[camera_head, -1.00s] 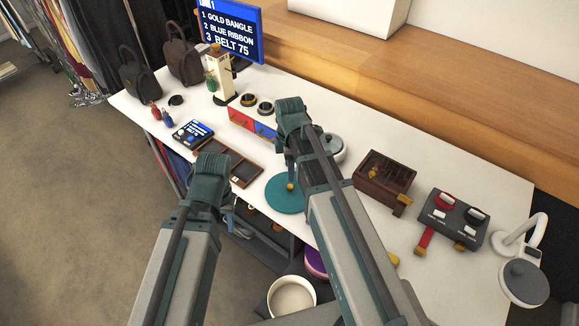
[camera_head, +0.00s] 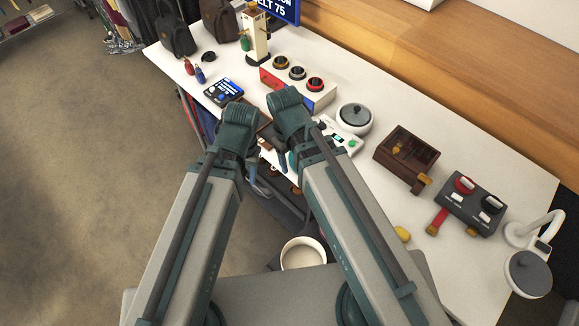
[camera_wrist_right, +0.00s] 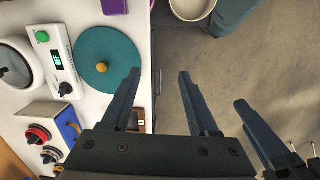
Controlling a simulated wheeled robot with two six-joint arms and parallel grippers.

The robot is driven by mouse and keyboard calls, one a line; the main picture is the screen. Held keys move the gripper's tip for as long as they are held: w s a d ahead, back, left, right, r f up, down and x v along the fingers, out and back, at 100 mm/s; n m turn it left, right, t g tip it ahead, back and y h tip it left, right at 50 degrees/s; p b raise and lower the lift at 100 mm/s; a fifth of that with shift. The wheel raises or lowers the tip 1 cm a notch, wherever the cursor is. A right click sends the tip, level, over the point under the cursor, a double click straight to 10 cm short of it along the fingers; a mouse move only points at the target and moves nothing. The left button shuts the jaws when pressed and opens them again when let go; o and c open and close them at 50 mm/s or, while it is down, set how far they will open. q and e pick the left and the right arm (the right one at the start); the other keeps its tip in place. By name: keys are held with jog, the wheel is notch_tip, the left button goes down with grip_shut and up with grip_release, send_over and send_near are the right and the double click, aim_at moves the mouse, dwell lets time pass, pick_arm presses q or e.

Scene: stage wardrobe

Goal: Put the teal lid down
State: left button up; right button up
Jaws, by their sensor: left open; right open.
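The teal lid (camera_wrist_right: 118,52), a flat disc with a brass knob, lies on the white table (camera_wrist_right: 83,12) near its front edge in the right wrist view. In the head view my right arm hides nearly all of it. My right gripper (camera_wrist_right: 160,74) is open and empty, its fingers beside the lid and over the table edge. My left gripper (camera_head: 255,175) is open, just left of the right one; one of its fingers shows at the right of the wrist view.
A brown wooden box (camera_head: 407,157) and a grey switch panel (camera_head: 472,203) are further right. A white bin (camera_head: 303,253) is below the front edge.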

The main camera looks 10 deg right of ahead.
jog(key=s+m, duration=0.1)
jog(key=s+a+m, duration=0.1)
jog(key=s, duration=0.1)
jog(key=shift+s+a+m, duration=0.1)
jog(key=shift+a+m, duration=0.15)
jog(key=shift+m, duration=0.15)
